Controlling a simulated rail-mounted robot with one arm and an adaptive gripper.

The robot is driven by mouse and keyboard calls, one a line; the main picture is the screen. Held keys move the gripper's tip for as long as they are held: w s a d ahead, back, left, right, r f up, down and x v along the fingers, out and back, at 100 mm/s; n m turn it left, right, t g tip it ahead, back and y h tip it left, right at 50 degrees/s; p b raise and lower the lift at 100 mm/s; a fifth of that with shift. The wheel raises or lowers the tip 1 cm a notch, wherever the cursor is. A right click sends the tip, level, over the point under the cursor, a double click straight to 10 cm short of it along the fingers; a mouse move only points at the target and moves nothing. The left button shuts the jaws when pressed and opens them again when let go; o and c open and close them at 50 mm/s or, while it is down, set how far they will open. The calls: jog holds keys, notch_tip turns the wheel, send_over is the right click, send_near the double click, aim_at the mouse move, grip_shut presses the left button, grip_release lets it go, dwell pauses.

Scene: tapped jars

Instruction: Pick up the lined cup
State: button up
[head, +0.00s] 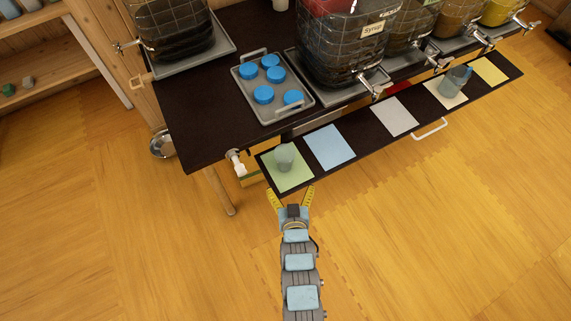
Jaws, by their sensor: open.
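A small grey-green, see-through cup (285,156) stands upright on a green mat (287,183) at the left end of the low shelf. A second see-through vessel (456,80), bluish and apparently handled, stands on a pale mat (434,91) toward the shelf's right end. Lines on either one are too small to make out, so I cannot tell which is the lined cup. My gripper (290,191) is open, with its yellow fingertips apart. It is just in front of the green mat in the picture, near the first cup and seemingly empty.
A blue mat (330,147), a grey mat (394,116) and a yellow mat (490,70) lie bare on the shelf (362,131). Large tapped jars (345,50) stand behind. A tray (310,103) holds several blue discs. A white handle (430,128) projects in front.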

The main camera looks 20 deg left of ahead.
jog(key=f, duration=0.2)
jog(key=b, duration=0.3)
send_near(284, 151)
jog(key=shift+w+a+f+g, duration=0.4)
jog(key=shift+w+a+f, duration=0.1)
jog(key=shift+w, duration=0.1)
jog(key=shift+w+r+b+x, duration=0.15)
jog(key=shift+b+x, duration=0.3)
jog(key=shift+x, duration=0.9)
jog(key=shift+w+r+b+x, duration=0.15)
jog(key=shift+b+x, duration=0.3)
jog(key=shift+x, duration=0.9)
jog(key=shift+s+d, duration=0.1)
jog(key=shift+d, duration=0.15)
jog(key=c, duration=1.1)
